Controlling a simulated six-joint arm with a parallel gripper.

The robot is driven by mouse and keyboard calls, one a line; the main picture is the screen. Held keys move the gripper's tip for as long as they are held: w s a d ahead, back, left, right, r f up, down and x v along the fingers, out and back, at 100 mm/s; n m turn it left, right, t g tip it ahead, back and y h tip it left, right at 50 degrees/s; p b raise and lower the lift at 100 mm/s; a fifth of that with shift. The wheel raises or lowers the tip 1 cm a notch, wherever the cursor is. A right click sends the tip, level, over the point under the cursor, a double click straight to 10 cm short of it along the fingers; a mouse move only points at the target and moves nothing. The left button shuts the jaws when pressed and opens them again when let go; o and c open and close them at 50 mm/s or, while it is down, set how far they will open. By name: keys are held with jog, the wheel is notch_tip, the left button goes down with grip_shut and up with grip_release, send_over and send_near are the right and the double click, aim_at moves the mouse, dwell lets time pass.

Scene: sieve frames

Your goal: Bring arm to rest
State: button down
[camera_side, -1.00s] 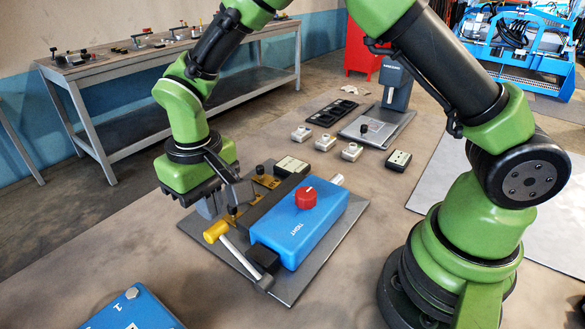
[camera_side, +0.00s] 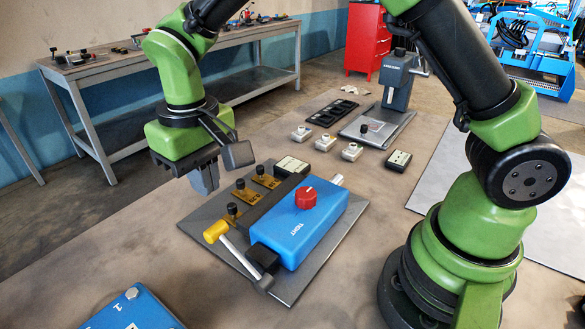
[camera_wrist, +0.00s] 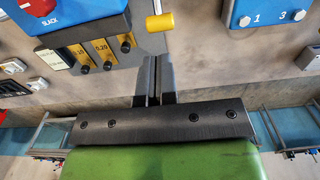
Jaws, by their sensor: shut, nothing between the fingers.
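My gripper (camera_side: 205,180) is shut and empty, held in the air to the left of the fixture plate (camera_side: 197,227). Its two dark fingers (camera_wrist: 152,80) lie together in the wrist view, with nothing between them. On the plate sits a blue box (camera_side: 290,236) with a red knob (camera_side: 306,198) and a lever with a yellow handle (camera_side: 215,231). Beside the box are several brass gauge pieces with black knobs (camera_side: 240,184); two in the wrist view (camera_wrist: 102,50) read 0.10 and 0.20. The gripper is apart from all of them.
Another blue box (camera_side: 135,308) lies at the front left. Behind the plate are small grey blocks (camera_side: 325,142), a black tray (camera_side: 332,112) and a grey press-like device (camera_side: 396,85). A workbench (camera_side: 160,62) stands at the back left.

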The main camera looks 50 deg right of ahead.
jog(key=shift+r, duration=1.1)
jog(key=shift+r, duration=0.1)
jog(key=s+d+r+m+t+y, duration=0.2)
jog(key=s+d+r+m+t, duration=0.15)
jog(key=s+d+r, duration=0.7)
jog(key=s+d+r+t, duration=0.1)
jog(key=s+t, duration=0.2)
jog(key=s, duration=0.4)
jog(key=shift+s+t, duration=0.15)
jog(key=shift+t, duration=0.2)
jog(key=shift+d+m, duration=0.1)
jog(key=shift+m, duration=0.15)
dwell(0.4)
